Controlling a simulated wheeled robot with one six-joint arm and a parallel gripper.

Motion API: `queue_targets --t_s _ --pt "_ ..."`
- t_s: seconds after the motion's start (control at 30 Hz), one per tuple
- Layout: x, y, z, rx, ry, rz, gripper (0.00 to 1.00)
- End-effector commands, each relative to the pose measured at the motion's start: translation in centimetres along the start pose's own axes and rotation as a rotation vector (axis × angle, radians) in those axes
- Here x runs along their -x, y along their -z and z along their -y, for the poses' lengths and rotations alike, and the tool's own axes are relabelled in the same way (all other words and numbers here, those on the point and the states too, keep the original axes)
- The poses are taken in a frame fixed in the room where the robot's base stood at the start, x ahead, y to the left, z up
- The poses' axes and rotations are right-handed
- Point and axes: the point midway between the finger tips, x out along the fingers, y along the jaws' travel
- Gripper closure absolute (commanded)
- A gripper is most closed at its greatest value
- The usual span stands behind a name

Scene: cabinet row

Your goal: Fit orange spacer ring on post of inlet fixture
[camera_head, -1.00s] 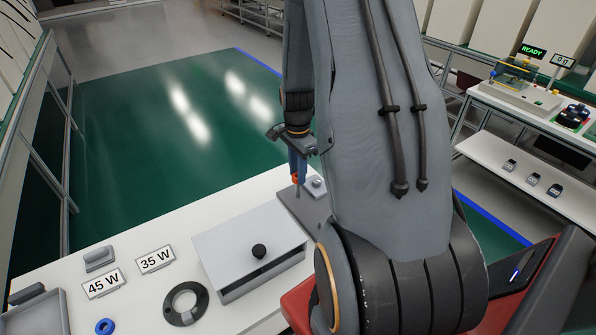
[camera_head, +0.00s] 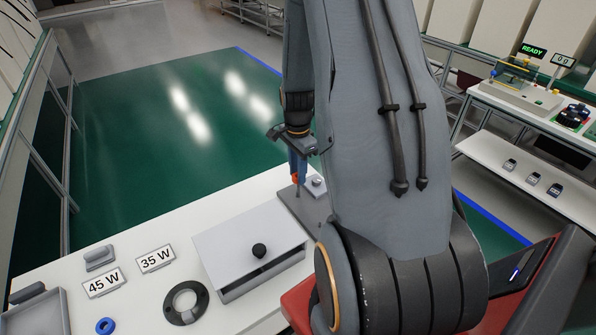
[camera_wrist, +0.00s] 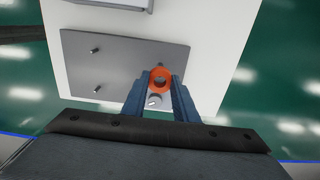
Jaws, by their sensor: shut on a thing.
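The orange spacer ring (camera_wrist: 160,79) is between the two fingertips of my gripper (camera_wrist: 159,84) in the wrist view. My gripper is shut on it; the ring also shows as a small orange patch in the head view (camera_head: 295,179). The inlet fixture is a grey plate (camera_wrist: 118,58) with thin metal posts, one at the upper left (camera_wrist: 95,50) and one at the lower left (camera_wrist: 97,88). A further post tip (camera_wrist: 160,64) shows just beyond the ring. I cannot tell whether the ring is around a post or above it.
A round knob-like part (camera_wrist: 153,100) sits on a small block close to my fingers. A grey box with a black knob (camera_head: 258,251) stands beside the plate.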

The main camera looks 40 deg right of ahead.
Motion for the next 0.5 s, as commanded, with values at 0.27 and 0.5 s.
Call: queue_targets --t_s 0.27,0.5 --pt "-0.7 0.0 0.0 0.000 0.000 0.000 0.95" --pt "-1.2 0.0 0.0 0.000 -0.001 0.000 0.95"
